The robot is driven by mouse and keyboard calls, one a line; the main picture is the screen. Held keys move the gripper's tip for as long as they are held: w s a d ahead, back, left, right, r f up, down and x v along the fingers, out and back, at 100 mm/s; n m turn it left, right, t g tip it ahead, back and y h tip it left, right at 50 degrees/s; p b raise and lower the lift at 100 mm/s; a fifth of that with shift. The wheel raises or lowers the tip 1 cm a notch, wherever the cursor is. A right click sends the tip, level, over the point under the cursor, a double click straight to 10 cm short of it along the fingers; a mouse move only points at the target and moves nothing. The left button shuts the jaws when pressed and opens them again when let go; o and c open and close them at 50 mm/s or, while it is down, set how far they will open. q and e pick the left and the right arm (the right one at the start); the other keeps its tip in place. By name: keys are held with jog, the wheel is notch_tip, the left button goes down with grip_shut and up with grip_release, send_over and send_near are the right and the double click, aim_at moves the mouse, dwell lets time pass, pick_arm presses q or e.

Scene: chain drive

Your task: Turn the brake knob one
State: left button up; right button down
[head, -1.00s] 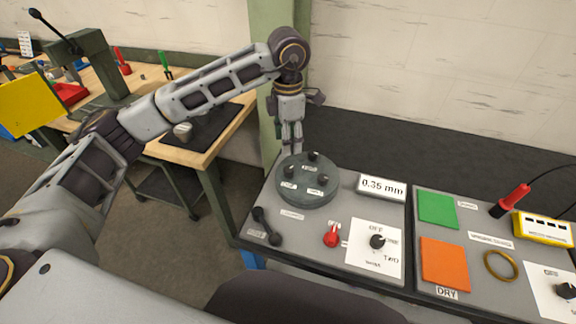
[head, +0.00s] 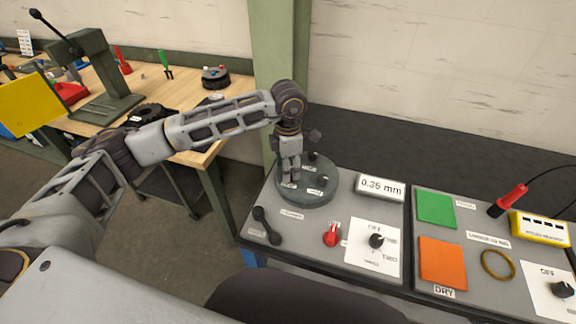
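A round dark grey-green disc (head: 318,200) sits on the grey bench and bears several small black knobs with white labels too small to read. I cannot tell which knob is the brake knob. My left gripper (head: 290,178) points down over the left part of the disc, its fingers close to the surface. It hides the left knob, and I cannot tell whether the fingers are open or shut on it. A back knob (head: 312,156) and a right knob (head: 323,178) show beside it. A black dial (head: 376,241) sits on a white marked panel to the front right. My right gripper is not in view.
A readout (head: 380,187) stands right of the disc. A red lever (head: 331,234) and a black dumbbell-shaped part (head: 266,225) lie in front. Green (head: 436,209) and orange (head: 443,262) squares, a brass ring (head: 497,264) and a yellow box (head: 540,228) are further right.

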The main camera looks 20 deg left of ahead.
pick_arm(q)
jog(key=c, duration=1)
jog(key=shift+f+n+b, duration=0.1)
jog(key=shift+n+b, duration=0.5)
jog(key=shift+n, duration=0.1)
jog(key=shift+n+b, duration=0.6)
jog(key=shift+n, duration=0.6)
jog(key=o, duration=1)
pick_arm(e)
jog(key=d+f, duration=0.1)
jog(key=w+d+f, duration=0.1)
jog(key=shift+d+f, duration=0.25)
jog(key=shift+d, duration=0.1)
